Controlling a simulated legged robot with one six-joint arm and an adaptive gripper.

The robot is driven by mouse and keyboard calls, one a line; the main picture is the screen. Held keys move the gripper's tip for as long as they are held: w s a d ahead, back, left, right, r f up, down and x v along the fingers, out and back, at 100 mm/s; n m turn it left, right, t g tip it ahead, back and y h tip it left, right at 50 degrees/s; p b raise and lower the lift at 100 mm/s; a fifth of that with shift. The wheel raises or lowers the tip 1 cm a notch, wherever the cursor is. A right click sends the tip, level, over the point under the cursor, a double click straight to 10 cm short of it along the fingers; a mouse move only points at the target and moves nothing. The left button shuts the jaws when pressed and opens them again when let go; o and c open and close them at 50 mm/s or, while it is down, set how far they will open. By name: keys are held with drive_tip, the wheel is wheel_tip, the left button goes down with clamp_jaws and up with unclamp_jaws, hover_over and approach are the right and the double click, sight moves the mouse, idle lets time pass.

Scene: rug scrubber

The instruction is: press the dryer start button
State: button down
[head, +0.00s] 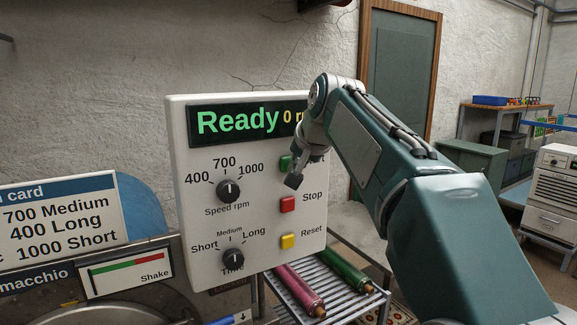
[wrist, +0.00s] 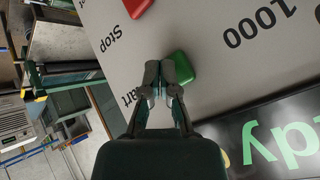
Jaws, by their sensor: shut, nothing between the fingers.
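The white control panel (head: 205,255) faces me, its display (head: 237,122) reading "Ready" and a partly hidden "0 r". The green start button (head: 285,162) is partly covered by my gripper (head: 293,181), as is its label. In the wrist view the green button (wrist: 184,68) sits right beside the fingertips of my gripper (wrist: 161,74), which are closed together and empty. The fingertips overlap the button's edge in that view. I cannot tell whether they touch it.
Below are the red Stop button (head: 288,204) and yellow Reset button (head: 288,241). The speed knob (head: 228,190) and time knob (head: 233,258) are at left. Pink (head: 300,289) and green (head: 345,270) rolls lie on a rack below.

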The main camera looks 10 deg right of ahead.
drive_tip(key=shift+w+a, duration=0.15)
drive_tip(key=shift+w, duration=0.25)
idle(0.5)
idle(0.3)
drive_tip(key=shift+s+d, duration=0.3)
drive_tip(key=shift+s, duration=0.55)
drive_tip(key=s, duration=0.1)
drive_tip(key=s+d, duration=0.1)
drive_tip(key=s, duration=0.2)
drive_tip(key=shift+s+d, duration=0.25)
drive_tip(key=shift+s, duration=0.15)
drive_tip(key=s+f+n+g+h, duration=0.1)
drive_tip(key=s+f+n+g, duration=0.2)
drive_tip(key=s+f, duration=2.2)
drive_tip(key=shift+s+a+f+n+h, duration=0.3)
drive_tip(key=shift+a+n+h, duration=0.15)
drive_tip(key=shift+n, duration=0.55)
